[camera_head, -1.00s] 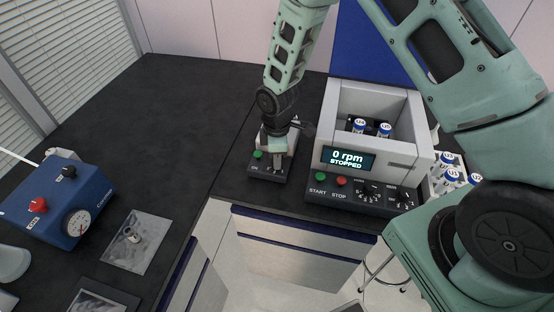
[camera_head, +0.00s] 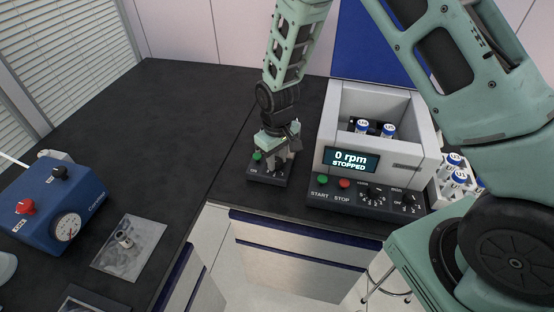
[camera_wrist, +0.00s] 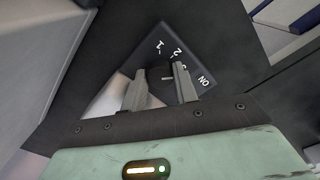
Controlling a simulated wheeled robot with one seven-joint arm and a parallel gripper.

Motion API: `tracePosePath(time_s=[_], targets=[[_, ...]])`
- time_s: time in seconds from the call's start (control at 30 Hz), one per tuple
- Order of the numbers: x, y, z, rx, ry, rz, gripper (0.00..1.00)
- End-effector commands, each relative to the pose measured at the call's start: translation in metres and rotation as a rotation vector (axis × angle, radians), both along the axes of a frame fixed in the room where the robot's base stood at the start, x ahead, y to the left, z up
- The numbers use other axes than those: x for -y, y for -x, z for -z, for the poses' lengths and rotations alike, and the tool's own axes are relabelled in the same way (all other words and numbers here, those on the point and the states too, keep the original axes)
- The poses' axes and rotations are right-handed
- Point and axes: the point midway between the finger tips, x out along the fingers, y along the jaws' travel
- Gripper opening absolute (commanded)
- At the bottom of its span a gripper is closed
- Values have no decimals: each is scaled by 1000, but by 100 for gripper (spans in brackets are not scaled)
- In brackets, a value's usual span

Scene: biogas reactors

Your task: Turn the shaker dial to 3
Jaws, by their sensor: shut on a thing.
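My gripper (camera_head: 280,166) is down at a small dark control box (camera_head: 255,178) with a green button (camera_head: 257,156), left of the large grey box. In the wrist view its fingers (camera_wrist: 160,82) are on either side of a dark dial (camera_wrist: 166,72) and are shut on it. A short pale mark shows between the fingertips. Printed numbers 1 and 2 (camera_wrist: 178,51) lie just beyond the fingers. Another mark, perhaps a 3, is partly covered by the right finger. "ON" is printed further right. The dial's exact setting is unclear. In the head view my gripper hides the dial.
The large grey box (camera_head: 330,135) holds capped vials and displays "0 rpm STOPPED" (camera_head: 350,160). START and STOP buttons and two knobs (camera_head: 374,195) are on its front. A rack of vials (camera_head: 456,180) stands right. A blue device (camera_head: 50,205) stands left.

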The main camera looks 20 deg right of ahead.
Motion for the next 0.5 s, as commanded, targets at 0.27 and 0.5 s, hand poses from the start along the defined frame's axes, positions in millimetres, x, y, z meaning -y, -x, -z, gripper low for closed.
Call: tracePosePath(time_s=[0.27, 0.5], targets=[[0, -1, -1, 3, 0, 97, 6], [0, -1, -1, 3, -1, 120, 6]])
